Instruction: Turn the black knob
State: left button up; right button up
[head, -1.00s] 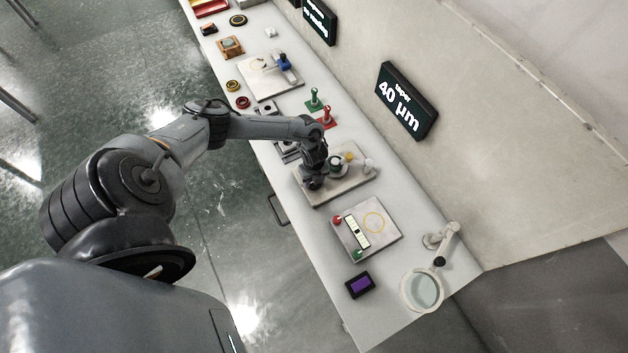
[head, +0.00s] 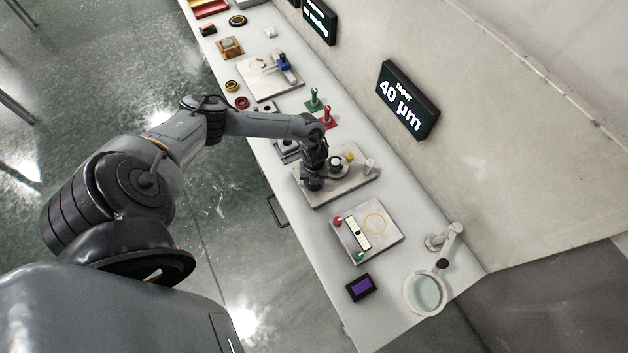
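My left arm reaches in from the left over the bench. Its dark gripper (head: 313,184) points down at the left part of a light plate (head: 328,198). The fingertips are small and dark, so I cannot tell whether they are open or shut. No black knob can be made out for certain; it may be hidden by the gripper. My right gripper is not in view.
Nearer, a plate with a level-like strip (head: 357,232) carries a red knob (head: 337,221) and a green knob (head: 360,255). A purple-screened box (head: 360,287) and a magnifier (head: 425,293) are at the near end. Green (head: 314,99) and red stands are behind the wrist. A wall display (head: 407,101) reads 40 µm.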

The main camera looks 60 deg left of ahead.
pick_arm(q)
jog(key=o, duration=1.1)
jog(key=shift+c, duration=0.2)
notch_tip(320, 180, up, 11)
jog(key=shift+f, duration=0.1)
